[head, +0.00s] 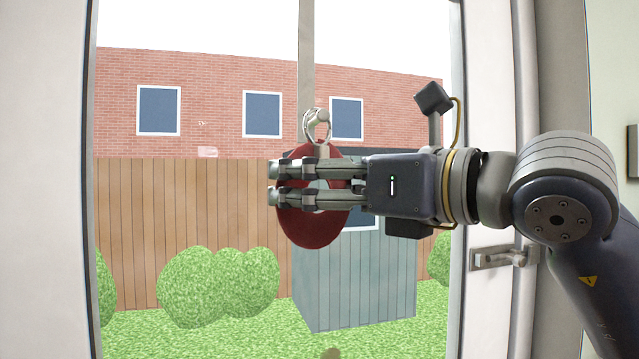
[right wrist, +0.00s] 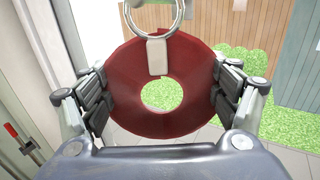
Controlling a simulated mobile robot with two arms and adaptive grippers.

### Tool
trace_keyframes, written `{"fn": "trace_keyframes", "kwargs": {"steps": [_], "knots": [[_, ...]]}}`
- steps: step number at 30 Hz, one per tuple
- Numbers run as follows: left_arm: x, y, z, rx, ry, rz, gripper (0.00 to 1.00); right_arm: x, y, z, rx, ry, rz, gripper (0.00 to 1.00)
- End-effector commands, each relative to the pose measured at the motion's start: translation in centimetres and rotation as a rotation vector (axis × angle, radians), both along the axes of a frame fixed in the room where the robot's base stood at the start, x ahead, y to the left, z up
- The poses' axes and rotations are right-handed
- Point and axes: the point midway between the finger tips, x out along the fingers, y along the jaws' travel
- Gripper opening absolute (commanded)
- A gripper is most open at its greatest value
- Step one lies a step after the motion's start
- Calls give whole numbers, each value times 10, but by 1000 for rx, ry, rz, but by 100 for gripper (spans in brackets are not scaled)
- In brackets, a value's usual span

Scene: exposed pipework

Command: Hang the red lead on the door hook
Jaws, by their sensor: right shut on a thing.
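The red lead (head: 305,232) is a flat dark-red coil with a round hole in the middle. A light tab and a metal ring (head: 329,131) are at its top; the ring also shows in the right wrist view (right wrist: 183,10), cut by the upper edge. My right gripper (head: 272,183) is shut on the coil, with fingers at both sides of it in the right wrist view. The door hook (head: 319,116) ends a grey vertical strip on the glass door. The ring overlaps the hook's tip in the head view; I cannot tell whether it is around it. My left gripper is out of view.
Through the glass show a wooden fence, bushes, a grey shed and a brick building.

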Motion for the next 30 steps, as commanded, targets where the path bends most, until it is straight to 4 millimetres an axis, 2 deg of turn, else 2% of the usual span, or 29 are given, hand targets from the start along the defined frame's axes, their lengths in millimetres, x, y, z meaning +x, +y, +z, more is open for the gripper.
{"fn": "trace_keyframes", "kwargs": {"steps": [11, 12, 14, 26, 30], "knots": [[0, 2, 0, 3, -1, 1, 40, 0, 0, 0, 1, -1, 0, 57], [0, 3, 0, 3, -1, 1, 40, 0, 0, 0, 1, -1, 0, 88], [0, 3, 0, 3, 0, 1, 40, 0, 0, 0, 1, -1, 0, 100], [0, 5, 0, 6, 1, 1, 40, 0, 0, 0, -1, 1, 0, 100], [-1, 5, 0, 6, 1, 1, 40, -5, -7, 0, 0, -1, -2, 100]]}}
